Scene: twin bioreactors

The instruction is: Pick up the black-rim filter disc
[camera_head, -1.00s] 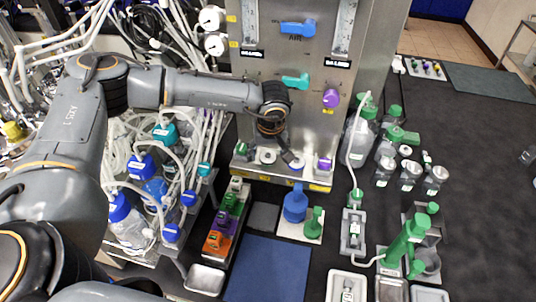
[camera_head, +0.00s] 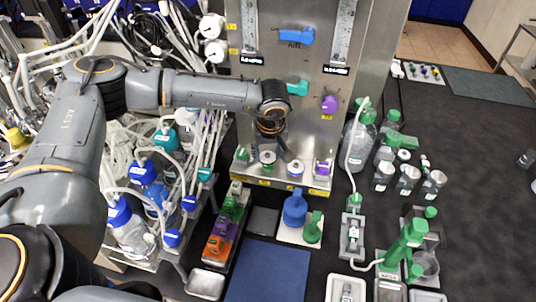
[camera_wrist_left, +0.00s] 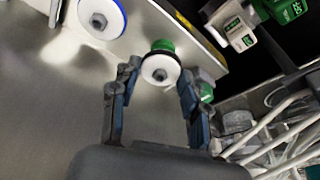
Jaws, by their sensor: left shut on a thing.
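The black-rim filter disc (camera_wrist_left: 160,68) is a white disc with a dark edge and a grey hub, with a green part behind it in the left wrist view. My left gripper (camera_wrist_left: 159,76) has a finger on each side of it and is shut on it. In the head view the disc (camera_head: 268,158) is at the steel panel's lower ledge, just below my left gripper (camera_head: 277,148), which partly hides the area. Whether it is clear of the ledge is hard to tell. My right gripper is not in view.
A blue-rim disc (camera_wrist_left: 100,18) sits close beside on the ledge; it also shows in the head view (camera_head: 295,168). A purple fitting (camera_head: 323,168) is farther right. White tubes and bottles crowd the left. A blue mat (camera_head: 268,270) lies clear in front.

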